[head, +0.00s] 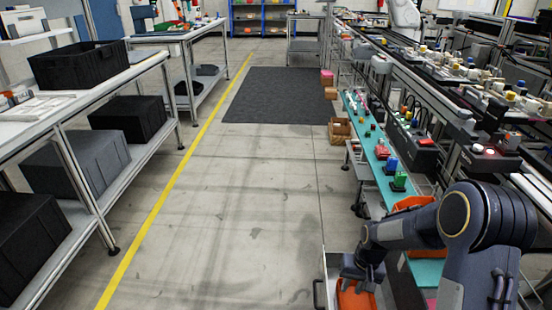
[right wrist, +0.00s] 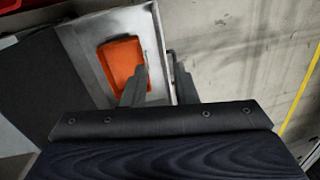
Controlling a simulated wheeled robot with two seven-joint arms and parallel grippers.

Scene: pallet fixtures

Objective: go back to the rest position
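My right arm comes in at the lower right of the head view, bent with its gripper (head: 359,275) pointing down beside the conveyor line. In the right wrist view its two dark fingers (right wrist: 159,86) stand apart with nothing between them, so the gripper is open and empty. Below it is an orange tray (right wrist: 122,68), which also shows in the head view (head: 356,298), partly hidden by the gripper. The tray sits on a light metal surface (right wrist: 90,45). My left gripper is not in view.
A teal strip (head: 372,150) with small coloured parts runs along the right-hand line. Another orange bin (head: 412,203) lies by my forearm. On the left is a shelf rack with black crates (head: 80,66). The grey floor (head: 245,200) between is clear, with a dark mat (head: 280,97) farther off.

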